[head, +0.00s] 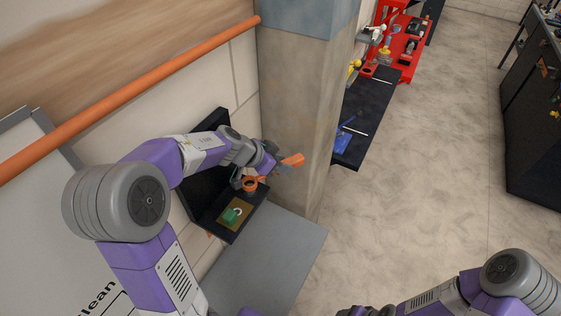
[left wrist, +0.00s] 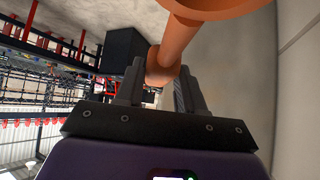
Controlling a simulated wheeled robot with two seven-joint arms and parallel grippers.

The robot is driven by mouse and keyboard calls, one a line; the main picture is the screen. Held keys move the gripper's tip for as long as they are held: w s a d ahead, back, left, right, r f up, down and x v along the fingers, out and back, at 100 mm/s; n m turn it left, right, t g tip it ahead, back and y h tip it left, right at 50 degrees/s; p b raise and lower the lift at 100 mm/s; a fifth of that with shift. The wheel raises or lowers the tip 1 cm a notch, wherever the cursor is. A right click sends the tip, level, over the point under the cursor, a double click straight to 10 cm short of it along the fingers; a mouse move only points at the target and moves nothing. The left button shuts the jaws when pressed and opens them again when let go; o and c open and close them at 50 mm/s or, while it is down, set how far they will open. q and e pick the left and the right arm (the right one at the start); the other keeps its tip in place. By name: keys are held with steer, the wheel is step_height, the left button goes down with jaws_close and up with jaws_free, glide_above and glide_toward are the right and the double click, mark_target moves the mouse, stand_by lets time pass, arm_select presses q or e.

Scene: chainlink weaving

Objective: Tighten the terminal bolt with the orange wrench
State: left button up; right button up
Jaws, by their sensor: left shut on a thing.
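My left gripper (head: 268,166) is shut on the orange wrench (head: 292,161), above and beside an open black box on the wall. One flat orange end sticks out to the right of the fingers; a ring-like orange part (head: 250,184) shows below them, over the box. In the left wrist view, the wrench (left wrist: 165,70) sits between the fingers (left wrist: 155,88), with its wide end towards the top. I cannot make out the terminal bolt. My right arm enters at the lower right, but its gripper is not visible.
The black box (head: 197,190) holds a gold plate with a green part (head: 231,215). A concrete pillar (head: 300,110) stands just right of the gripper. An orange pipe (head: 130,97) runs along the wall.

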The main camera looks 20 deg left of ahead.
arm_select(q)
steer(key=shift+f+b, duration=0.35)
steer(key=shift+f, duration=1)
steer(key=o, duration=0.6)
jaws_close()
